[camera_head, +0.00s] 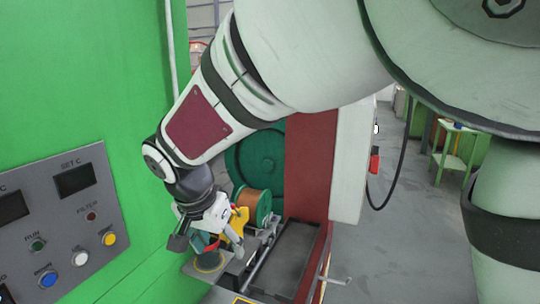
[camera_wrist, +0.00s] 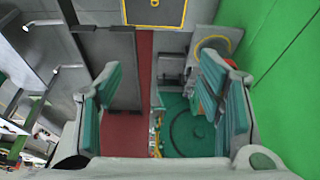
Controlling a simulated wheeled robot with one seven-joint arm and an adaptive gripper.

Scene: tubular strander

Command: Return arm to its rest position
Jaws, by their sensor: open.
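My arm reaches across the head view from the upper right down to the lower left. My gripper (camera_head: 200,250) hangs at its end, beside the green machine wall and just above a small grey plate with a yellow-ringed round part (camera_head: 208,263). In the wrist view my gripper (camera_wrist: 162,88) has its two teal-padded fingers wide apart, with nothing between them. In the head view the fingers are small and partly overlap the parts behind them, so I cannot tell whether they touch the plate.
A control panel (camera_head: 65,225) is on the green wall at left. A copper-wire spool (camera_head: 254,203) sits close behind my gripper, before a large green wheel (camera_head: 272,150) and red post (camera_head: 308,165). A black cable (camera_head: 397,160) hangs at right. Grey floor (camera_head: 410,245) is open there.

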